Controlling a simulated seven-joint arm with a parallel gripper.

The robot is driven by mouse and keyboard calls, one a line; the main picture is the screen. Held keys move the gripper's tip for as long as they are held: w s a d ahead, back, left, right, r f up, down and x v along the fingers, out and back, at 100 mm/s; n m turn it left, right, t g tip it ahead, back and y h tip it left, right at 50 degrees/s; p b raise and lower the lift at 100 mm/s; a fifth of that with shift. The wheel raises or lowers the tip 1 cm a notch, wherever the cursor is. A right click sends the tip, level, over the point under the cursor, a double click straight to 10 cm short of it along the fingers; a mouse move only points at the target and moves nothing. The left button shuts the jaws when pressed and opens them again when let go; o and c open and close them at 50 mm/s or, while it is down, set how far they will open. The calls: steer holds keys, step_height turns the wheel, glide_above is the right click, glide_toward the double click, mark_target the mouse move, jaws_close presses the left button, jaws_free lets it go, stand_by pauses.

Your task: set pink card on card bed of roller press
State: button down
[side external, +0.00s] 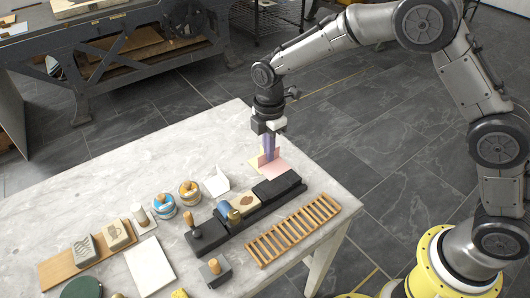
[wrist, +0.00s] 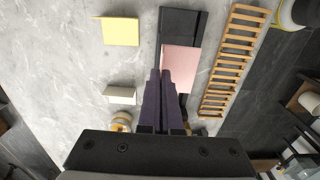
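The pink card (side external: 275,171) is folded, with one panel upright and one lying out flat. My gripper (side external: 267,153) points down with its purple fingers shut on the upright panel. In the wrist view the fingertips (wrist: 160,74) meet at the left edge of the pink card (wrist: 181,60). The card overlaps the black roller press (wrist: 178,22) in that view. In the side view the card is just behind the right end of the long black press (side external: 280,186). I cannot tell the card's height above the table. A tan block and a blue roller (side external: 226,212) show along the press.
A yellow folded card (wrist: 119,31) and a white folded card (wrist: 119,95) stand nearby. A wooden slatted rack (side external: 292,229) lies along the table's right edge. Inks (side external: 189,192), stamps on a board (side external: 84,249) and a white pad (side external: 149,266) fill the left front.

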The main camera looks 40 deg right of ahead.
mark_target(268, 169)
steer(key=shift+f, duration=3.25)
steer(key=shift+f, duration=0.1)
steer(key=c, duration=1.5)
jaws_free()
steer(key=shift+c, duration=0.2)
steer(key=o, duration=0.5)
steer(key=shift+c, duration=0.2)
steer(key=shift+c, duration=1.2)
